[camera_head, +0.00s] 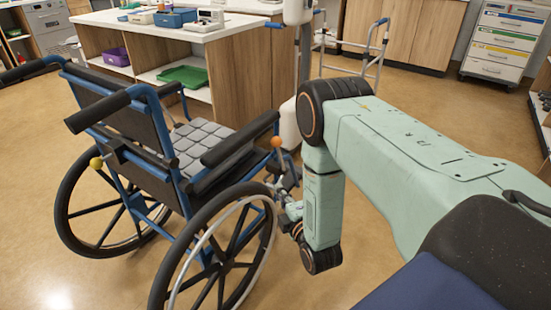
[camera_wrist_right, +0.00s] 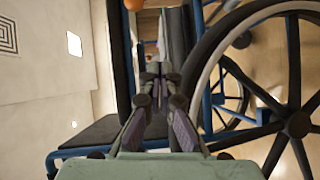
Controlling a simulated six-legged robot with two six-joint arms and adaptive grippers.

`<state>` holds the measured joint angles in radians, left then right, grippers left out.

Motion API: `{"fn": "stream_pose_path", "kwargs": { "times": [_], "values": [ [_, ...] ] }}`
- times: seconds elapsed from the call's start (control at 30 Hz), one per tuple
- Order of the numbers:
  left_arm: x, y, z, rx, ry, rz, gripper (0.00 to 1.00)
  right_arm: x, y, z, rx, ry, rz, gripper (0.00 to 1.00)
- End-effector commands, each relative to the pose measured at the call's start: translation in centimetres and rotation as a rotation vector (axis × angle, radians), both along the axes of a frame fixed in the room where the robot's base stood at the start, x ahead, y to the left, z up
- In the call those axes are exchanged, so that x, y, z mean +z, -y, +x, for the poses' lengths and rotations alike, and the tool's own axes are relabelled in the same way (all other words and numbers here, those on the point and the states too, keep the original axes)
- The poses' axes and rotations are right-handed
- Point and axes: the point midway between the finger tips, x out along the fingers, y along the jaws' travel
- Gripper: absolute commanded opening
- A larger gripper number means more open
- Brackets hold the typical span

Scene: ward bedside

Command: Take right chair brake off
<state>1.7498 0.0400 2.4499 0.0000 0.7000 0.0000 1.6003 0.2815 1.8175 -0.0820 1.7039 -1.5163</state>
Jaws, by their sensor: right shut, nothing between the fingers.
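The blue-framed wheelchair (camera_head: 150,135) stands at the left of the head view, its back toward me. An orange ball knob (camera_head: 277,142), seemingly the right brake lever's, sits at the front of its right side, above the right wheel (camera_head: 222,255). In the right wrist view the orange knob (camera_wrist_right: 133,4) is cut by the top edge. A yellow knob (camera_head: 96,163) shows on the chair's left side. My right gripper (camera_head: 284,195) is low beside the right wheel, below the orange knob and apart from it. It is shut and empty; its fingers show in the wrist view (camera_wrist_right: 163,92). My left gripper is out of view.
A wooden counter (camera_head: 228,32) with trays and devices stands behind the chair. A white pole (camera_head: 297,10) and a walking frame (camera_head: 350,60) stand near it. A drawer cart (camera_head: 503,42) is at the back right. Open floor (camera_head: 430,100) lies between.

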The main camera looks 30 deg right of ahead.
Motion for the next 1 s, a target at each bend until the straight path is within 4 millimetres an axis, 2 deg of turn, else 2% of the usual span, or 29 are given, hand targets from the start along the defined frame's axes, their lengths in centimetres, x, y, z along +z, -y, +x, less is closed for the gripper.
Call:
{"fn": "stream_pose_path", "kwargs": {
  "times": [0.1, 0.2, 0.57, 0.77, 1.0],
  "values": [
    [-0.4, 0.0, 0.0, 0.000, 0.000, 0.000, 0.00, 1.2, 1.1, 0.8, -0.008, 0.073, -0.122, 0.00],
    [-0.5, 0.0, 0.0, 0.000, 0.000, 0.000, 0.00, 1.8, 1.3, 1.0, -0.012, 0.096, -0.164, 0.00],
    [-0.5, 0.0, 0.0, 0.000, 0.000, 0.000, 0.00, 1.8, 1.4, 1.3, -0.012, 0.098, -0.166, 0.00],
    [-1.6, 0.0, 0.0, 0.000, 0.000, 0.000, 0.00, 1.9, 1.9, 3.7, -0.013, 0.101, -0.166, 0.00],
    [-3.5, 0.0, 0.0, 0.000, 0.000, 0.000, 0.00, 2.0, 2.9, 8.2, -0.013, 0.102, -0.166, 0.00]
  ]
}}
